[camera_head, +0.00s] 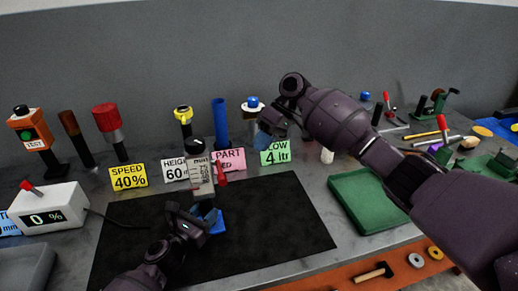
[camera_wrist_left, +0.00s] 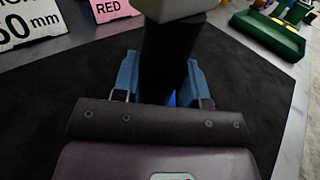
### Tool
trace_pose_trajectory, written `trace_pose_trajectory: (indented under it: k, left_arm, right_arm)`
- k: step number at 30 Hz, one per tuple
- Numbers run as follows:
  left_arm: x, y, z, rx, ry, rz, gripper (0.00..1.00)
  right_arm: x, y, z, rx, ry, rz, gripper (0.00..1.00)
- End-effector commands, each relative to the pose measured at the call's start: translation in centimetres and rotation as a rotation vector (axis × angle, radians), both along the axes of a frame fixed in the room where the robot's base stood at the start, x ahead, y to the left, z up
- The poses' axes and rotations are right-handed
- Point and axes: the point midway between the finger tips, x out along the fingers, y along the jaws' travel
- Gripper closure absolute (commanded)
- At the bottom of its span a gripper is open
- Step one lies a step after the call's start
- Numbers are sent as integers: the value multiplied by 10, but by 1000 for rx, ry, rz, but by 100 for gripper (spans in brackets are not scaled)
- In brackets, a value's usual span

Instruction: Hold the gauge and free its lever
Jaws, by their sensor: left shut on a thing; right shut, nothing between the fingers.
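The gauge (camera_head: 202,178) stands upright on the black mat, with a pale scale face, a black knob on top and a dark stem below. Its red lever (camera_head: 221,172) sticks out on the right side of the face. My left gripper (camera_head: 206,218) is shut on the gauge's dark stem. In the left wrist view the blue fingers sit on both sides of the stem (camera_wrist_left: 167,62), under the grey body. My right gripper (camera_head: 268,138) is shut and empty, up and to the right of the gauge, in front of a blue-topped post. Its fingertips are partly hidden by its own wrist.
Cards reading SPEED (camera_head: 128,176), PART (camera_head: 229,160) and 4 ltr (camera_head: 275,152) stand behind the mat (camera_head: 285,218). Several upright tools line the back. A green tray (camera_head: 365,205) lies at right, under my right arm. A percent display box (camera_head: 50,208) stands at left.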

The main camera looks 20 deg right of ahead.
Motion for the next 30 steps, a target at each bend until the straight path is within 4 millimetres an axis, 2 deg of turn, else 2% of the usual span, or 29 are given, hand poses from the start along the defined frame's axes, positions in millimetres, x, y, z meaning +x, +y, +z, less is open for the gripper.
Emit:
trace_pose_trajectory:
  k: [9,10,15,25,30]
  left_arm:
    - [0,0,0,0,0,0,100]
    - [0,-1,2,-2,-2,-1,57]
    - [0,0,1,-1,-1,-1,31]
    - [-2,2,-1,1,1,1,31]
    - [-13,14,-1,3,0,2,31]
  right_arm:
    - [0,0,0,0,0,0,100]
    - [0,0,0,0,0,0,100]
    - [0,0,0,0,0,0,100]
    - [0,0,0,0,0,0,100]
    - [0,0,0,0,0,0,100]
